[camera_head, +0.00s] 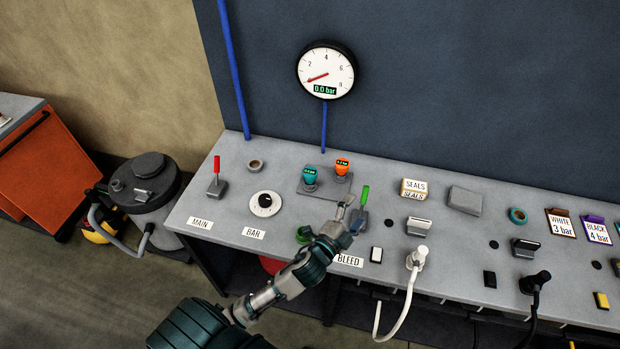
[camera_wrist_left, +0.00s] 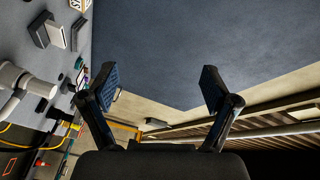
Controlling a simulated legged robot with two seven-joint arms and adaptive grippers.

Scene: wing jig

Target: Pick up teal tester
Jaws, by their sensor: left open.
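The teal tester (camera_head: 309,176) stands upright on a grey plate (camera_head: 318,192) on the bench, with a small display on its top. An orange tester (camera_head: 342,166) stands beside it on the right. My left gripper (camera_head: 349,213) is over the bench near the green lever, in front and to the right of the teal tester and apart from it. In the left wrist view the left gripper (camera_wrist_left: 160,88) has its fingers spread with nothing between them. I cannot make out the teal tester in that view. My right gripper is not in view.
The green lever (camera_head: 364,196) stands close to my left gripper. A white hose fitting (camera_head: 417,258) stands to the right. The gauge (camera_head: 326,70) reads 0.0 bar.

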